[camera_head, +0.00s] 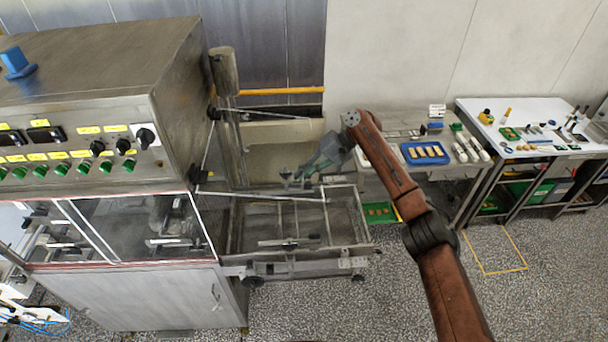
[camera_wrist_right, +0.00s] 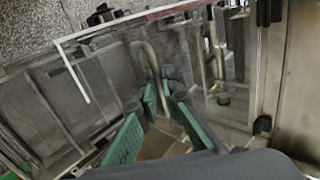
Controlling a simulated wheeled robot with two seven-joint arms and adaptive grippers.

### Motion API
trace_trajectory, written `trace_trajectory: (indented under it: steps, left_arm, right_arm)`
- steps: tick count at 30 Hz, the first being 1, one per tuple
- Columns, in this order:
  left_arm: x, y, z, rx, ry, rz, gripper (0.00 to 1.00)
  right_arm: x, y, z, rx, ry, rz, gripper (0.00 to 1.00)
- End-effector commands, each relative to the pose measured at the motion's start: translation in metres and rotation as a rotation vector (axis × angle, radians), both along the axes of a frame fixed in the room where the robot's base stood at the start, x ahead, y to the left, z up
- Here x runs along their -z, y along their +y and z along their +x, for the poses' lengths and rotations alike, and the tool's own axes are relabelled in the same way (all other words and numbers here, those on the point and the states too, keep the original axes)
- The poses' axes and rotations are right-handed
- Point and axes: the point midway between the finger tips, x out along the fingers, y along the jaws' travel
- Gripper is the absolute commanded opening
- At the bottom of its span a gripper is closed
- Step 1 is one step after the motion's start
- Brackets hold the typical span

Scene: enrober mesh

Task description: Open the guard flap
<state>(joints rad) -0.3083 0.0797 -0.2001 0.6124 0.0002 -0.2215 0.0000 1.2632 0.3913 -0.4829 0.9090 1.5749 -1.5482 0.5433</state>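The guard flap is a clear panel with pale edges (camera_head: 262,196) at the right end of the steel enrober machine (camera_head: 180,85). Its pale edge also crosses the right wrist view (camera_wrist_right: 125,25). A bent metal rod (camera_wrist_right: 148,52) shows beyond the fingers there; I cannot tell if it belongs to the flap. My right gripper (camera_head: 296,176) is just behind the flap's upper edge in the head view. In the wrist view its green-padded fingers (camera_wrist_right: 162,92) stand apart, with the rod seen between or behind their tips. Contact is unclear.
A control panel (camera_head: 75,150) faces front on the machine. To the right stand a bench with a blue tray (camera_head: 425,153) and a white table (camera_head: 525,118) holding small items. The speckled floor (camera_head: 540,290) is clear at the lower right.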

Motion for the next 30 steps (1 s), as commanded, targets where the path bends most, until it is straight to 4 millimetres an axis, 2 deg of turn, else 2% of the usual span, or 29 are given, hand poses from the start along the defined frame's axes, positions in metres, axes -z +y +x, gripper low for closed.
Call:
trace_trajectory:
  steps: [1, 3, 10, 16, 20, 25, 30]
  left_arm:
    - [0.0, 0.0, 0.003, 0.001, -0.003, 0.0, 0.4]
    - [-0.001, 0.0, 0.007, 0.002, -0.009, 0.0, 0.4]
    - [-0.002, -0.001, 0.02, 0.005, -0.027, -0.002, 0.4]
    - [-0.002, -0.001, 0.019, 0.005, -0.025, -0.002, 0.4]
    - [-0.001, 0.002, 0.011, 0.002, -0.014, 0.001, 0.4]
    - [-0.001, 0.001, 0.012, 0.002, -0.016, 0.0, 0.4]
    - [-0.001, 0.0, 0.012, 0.002, -0.016, 0.0, 0.4]
  right_arm:
    - [-0.006, 0.003, 0.001, -0.001, -0.009, 0.009, 0.09]
    - [-0.006, 0.002, 0.001, -0.001, -0.008, 0.008, 0.13]
    - [-0.003, 0.001, 0.0, 0.0, -0.004, 0.004, 0.13]
    - [-0.002, -0.001, 0.0, 0.001, -0.001, 0.002, 0.13]
    - [-0.003, -0.003, 0.0, 0.003, -0.001, 0.002, 0.13]
    - [-0.018, -0.019, 0.002, 0.004, -0.003, 0.001, 0.13]
    - [-0.044, -0.044, 0.004, 0.004, -0.003, 0.002, 0.13]
